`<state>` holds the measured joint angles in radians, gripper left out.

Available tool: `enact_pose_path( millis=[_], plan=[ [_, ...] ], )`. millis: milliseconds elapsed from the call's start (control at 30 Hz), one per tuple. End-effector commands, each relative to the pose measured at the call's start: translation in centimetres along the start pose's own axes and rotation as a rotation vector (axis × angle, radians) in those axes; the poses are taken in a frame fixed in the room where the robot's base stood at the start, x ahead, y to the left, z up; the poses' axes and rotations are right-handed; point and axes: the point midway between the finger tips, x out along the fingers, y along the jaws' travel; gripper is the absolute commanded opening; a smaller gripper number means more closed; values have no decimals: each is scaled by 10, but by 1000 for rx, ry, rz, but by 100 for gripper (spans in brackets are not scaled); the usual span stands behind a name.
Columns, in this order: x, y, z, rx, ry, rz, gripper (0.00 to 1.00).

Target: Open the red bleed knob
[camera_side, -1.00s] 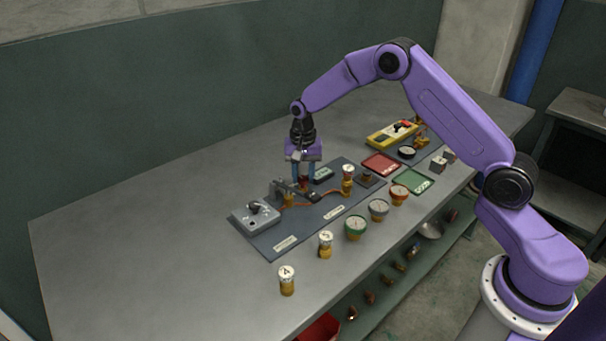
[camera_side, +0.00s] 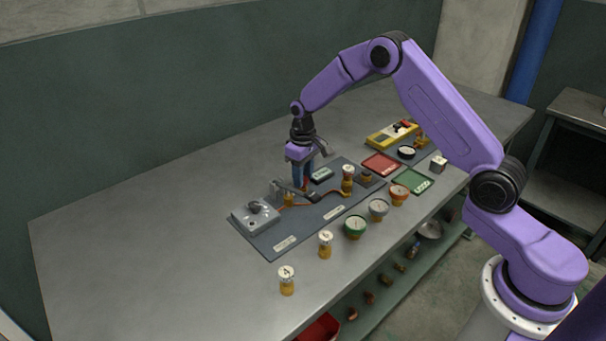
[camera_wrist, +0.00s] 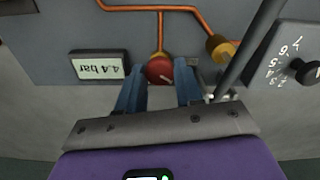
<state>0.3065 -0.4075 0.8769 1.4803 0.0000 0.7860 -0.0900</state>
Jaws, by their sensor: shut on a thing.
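The red bleed knob (camera_wrist: 159,69) is a round red cap with a pale mark, on a copper pipe on the grey panel (camera_wrist: 200,12) in the wrist view. My gripper (camera_wrist: 160,82) has its two blue fingers on either side of the knob and is shut on it. In the side view my gripper (camera_side: 302,184) points down at the panel (camera_side: 262,240), and its fingers hide the knob. A small display (camera_wrist: 100,66) beside the knob reads 4.4 bar, upside down in the wrist view.
A grey box with a black dial (camera_side: 254,216) and a dark lever (camera_wrist: 248,50) stand close to my fingers. A brass fitting (camera_wrist: 220,48) is also near. The table's left is clear.

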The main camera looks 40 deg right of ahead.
Motion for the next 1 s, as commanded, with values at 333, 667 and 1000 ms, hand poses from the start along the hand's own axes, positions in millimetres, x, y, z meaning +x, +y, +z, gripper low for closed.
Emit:
enact_pose_path(
  millis=[333, 667, 1000],
  plan=[
    [-1, 0, -2, -314, 6, 2, 5],
    [-1, 0, -2, -522, 7, 2, 5],
    [-1, 0, -2, -606, 8, 3, 5]
  ],
)
